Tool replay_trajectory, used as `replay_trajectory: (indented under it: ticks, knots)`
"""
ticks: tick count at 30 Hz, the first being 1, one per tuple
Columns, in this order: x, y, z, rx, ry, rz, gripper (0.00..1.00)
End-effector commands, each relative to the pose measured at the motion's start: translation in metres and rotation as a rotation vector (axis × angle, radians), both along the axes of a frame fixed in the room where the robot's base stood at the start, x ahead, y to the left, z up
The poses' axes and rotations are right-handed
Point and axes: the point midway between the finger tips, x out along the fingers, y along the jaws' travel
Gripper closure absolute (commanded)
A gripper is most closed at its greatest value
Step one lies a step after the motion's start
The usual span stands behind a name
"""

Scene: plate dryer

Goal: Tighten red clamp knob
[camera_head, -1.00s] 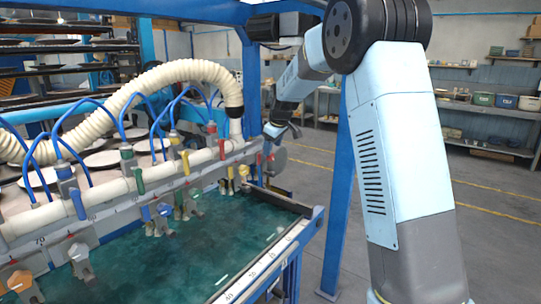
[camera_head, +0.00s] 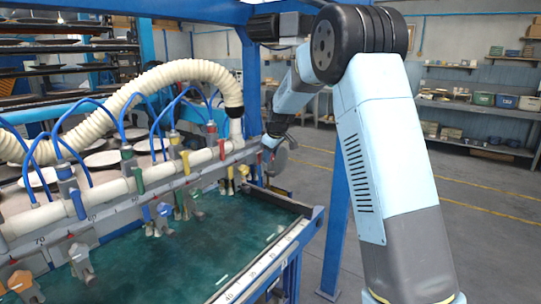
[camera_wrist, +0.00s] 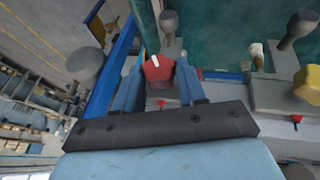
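The red clamp knob (camera_wrist: 158,72), with a white mark on its face, shows in the wrist view between the two blue fingers of my gripper (camera_wrist: 161,68). A fingertip lies close on each side of the knob. I cannot tell whether they touch it or a thin gap is left. In the head view my gripper (camera_head: 270,141) is at the far right end of the white pipe rail. The red knob there is mostly hidden by the gripper and too small to make out clearly.
Several clamps with coloured knobs, such as an orange one (camera_head: 20,281), line the rail (camera_head: 150,178). A ribbed hose (camera_head: 150,75) and blue tubes arch above. Open floor (camera_head: 460,230) lies right.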

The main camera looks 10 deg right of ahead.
Motion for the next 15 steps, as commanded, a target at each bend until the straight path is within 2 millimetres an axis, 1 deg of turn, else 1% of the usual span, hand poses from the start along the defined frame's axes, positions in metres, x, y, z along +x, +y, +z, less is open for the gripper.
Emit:
replay_trajectory:
  ticks: [1,10,15]
  knots:
    - [0.0000,0.0000,0.0000,0.000,0.000,0.000,0.65]
    - [0.0000,-0.0002,0.0001,0.000,0.000,0.000,0.93]
    - [0.0003,-0.0006,0.0002,0.005,0.005,0.000,0.93]
